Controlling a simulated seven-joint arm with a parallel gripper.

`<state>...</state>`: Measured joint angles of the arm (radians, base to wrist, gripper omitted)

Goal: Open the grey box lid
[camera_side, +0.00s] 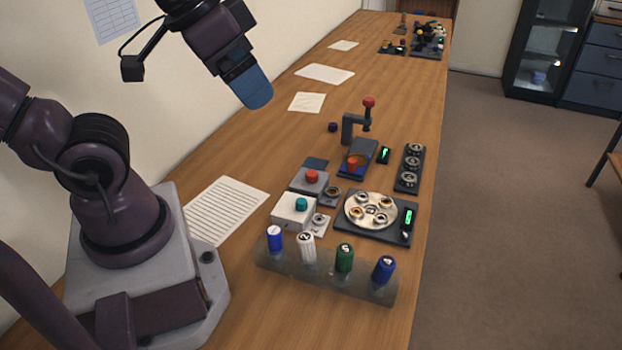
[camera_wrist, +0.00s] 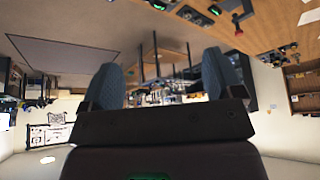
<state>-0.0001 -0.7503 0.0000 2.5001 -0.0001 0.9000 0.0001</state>
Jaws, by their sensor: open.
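The grey box (camera_side: 298,185) sits on the wooden table, left of the press stand, with its lid on and a red knob (camera_side: 312,176) on top. A paler, whitish box (camera_side: 288,216) with a teal knob (camera_side: 301,204) stands just in front of it. My gripper (camera_side: 257,92) is raised high above the table, up and to the left of the grey box, and touches nothing. In the wrist view my gripper (camera_wrist: 160,80) shows two blue fingers wide apart with nothing between them. I cannot make out the grey box in the wrist view.
A press stand (camera_side: 348,130) with a red-topped knob rises behind the boxes. A round tray (camera_side: 371,211) with several rings lies to the right. A holder (camera_side: 325,274) with numbered cylinders stands in front. Paper sheets (camera_side: 226,209) lie to the left.

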